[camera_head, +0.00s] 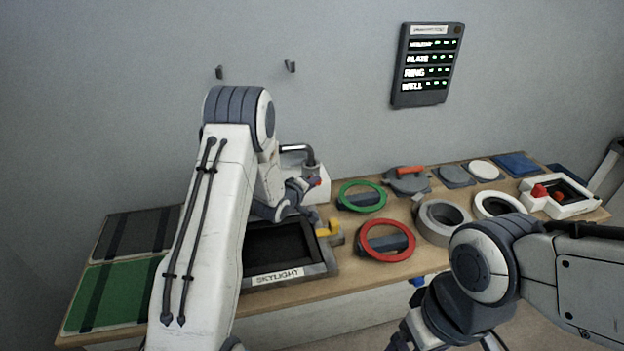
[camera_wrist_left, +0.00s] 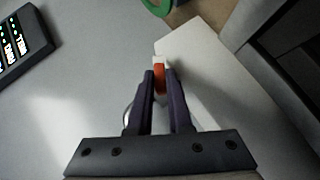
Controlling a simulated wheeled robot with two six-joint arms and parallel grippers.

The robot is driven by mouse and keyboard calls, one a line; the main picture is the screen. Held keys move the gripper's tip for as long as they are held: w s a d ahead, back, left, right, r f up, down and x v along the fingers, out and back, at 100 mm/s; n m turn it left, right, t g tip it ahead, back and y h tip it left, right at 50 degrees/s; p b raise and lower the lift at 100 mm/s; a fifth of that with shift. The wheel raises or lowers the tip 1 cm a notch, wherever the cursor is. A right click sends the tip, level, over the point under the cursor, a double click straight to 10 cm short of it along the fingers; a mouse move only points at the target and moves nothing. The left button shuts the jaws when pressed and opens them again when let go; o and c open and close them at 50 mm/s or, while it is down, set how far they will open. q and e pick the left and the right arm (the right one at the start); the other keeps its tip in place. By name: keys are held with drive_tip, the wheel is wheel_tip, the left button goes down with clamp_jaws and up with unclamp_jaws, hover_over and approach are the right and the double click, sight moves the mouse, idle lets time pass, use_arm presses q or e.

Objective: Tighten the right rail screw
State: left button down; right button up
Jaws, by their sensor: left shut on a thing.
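A yellow part (camera_head: 328,229) sits at the right rear of the skylight frame. I cannot make out the right rail screw; my left arm covers part of the frame. My right gripper (camera_head: 440,342) is at the bottom edge, partly cut off.
A green ring (camera_head: 347,200), a red ring (camera_head: 366,250) and a grey ring (camera_head: 422,230) lie on the bench to the right. A green panel (camera_head: 110,298) lies left. A display (camera_head: 428,65) hangs on the wall.

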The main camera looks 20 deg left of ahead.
sight(321, 183)
use_arm(q)
drive_tip(key=shift+w+d+r+m+g+y+p, duration=0.15)
drive_tip(key=shift+m+g+y+p, duration=0.1)
drive_tip(key=shift+m+g+y, duration=0.25)
drive_tip(key=shift+d+r+m+g+y+p, duration=0.15)
drive_tip(key=shift+m+g+y+p, duration=0.2)
drive_tip(key=shift+g, duration=0.25)
drive_tip(key=m+g+y+b, duration=0.2)
drive_tip(key=m+y, duration=0.1)
drive_tip(key=y, duration=0.2)
drive_tip(key=w+d+f+m+g+y+b, duration=0.1)
drive_tip(key=m+g+y+b, duration=0.1)
drive_tip(key=m+g+y, duration=0.1)
drive_tip(key=d+m+g+y+b, duration=0.1)
drive_tip(key=m+g+y+b, duration=0.1)
drive_tip(key=y, duration=0.5)
drive_tip(key=shift+w+f+m+g+y, duration=0.15)
drive_tip(key=shift+m+g, duration=0.1)
drive_tip(key=shift+m, duration=0.45)
drive_tip(key=shift+w+f+m+g+y, duration=0.15)
drive_tip(key=shift+m+g, duration=0.1)
drive_tip(key=shift+m, duration=0.4)
drive_tip(key=shift+r+m+y+b, duration=0.2)
drive_tip(key=shift+m+y+b, duration=0.35)
drive_tip(key=shift+b, duration=0.6)
drive_tip(key=c, duration=0.8)
unclamp_jaws()
drive_tip(key=shift+c, duration=0.2)
